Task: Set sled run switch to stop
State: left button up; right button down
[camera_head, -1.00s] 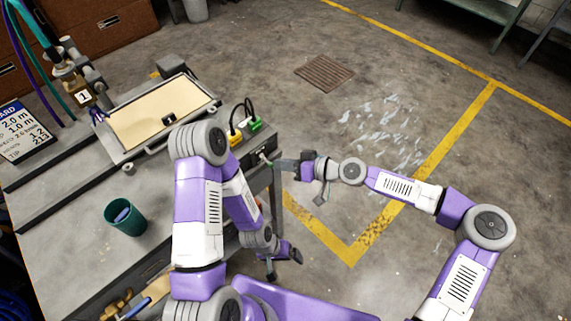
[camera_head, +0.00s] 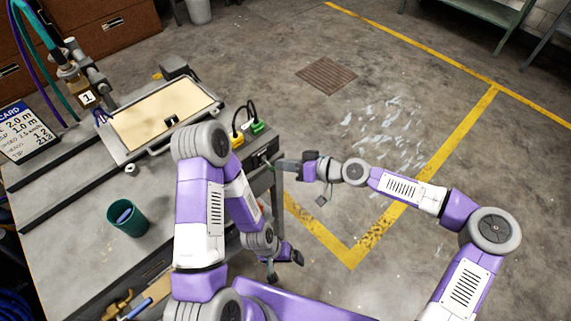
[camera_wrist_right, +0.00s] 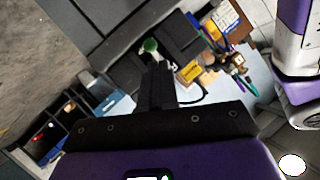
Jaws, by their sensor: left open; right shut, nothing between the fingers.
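My right gripper (camera_head: 279,164) is shut and empty, its fingertips at the right end of the bench, close to a small dark panel (camera_head: 257,160) on the bench edge. I cannot tell whether they touch it. The sled run switch cannot be made out clearly, nor its setting. In the right wrist view the shut fingers (camera_wrist_right: 159,85) point toward the bench, with a round green part (camera_wrist_right: 150,46) just beyond their tips. My left gripper (camera_head: 285,267) is open and empty, low beside the bench front.
On the bench (camera_head: 70,245) are a cream panel in a frame (camera_head: 150,122), a green cup (camera_head: 127,217), a yellow plug (camera_head: 237,141) and a green plug (camera_head: 257,128). A hose-fed head (camera_head: 88,98) stands at the left. The floor right of the bench is open.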

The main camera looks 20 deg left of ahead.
jog(key=w+f+p+v, duration=0.1)
jog(key=p+v, duration=0.2)
jog(key=v, duration=1)
jog(key=shift+d+f, duration=0.25)
jog(key=shift+d, duration=0.05)
jog(key=shift+s, duration=0.1)
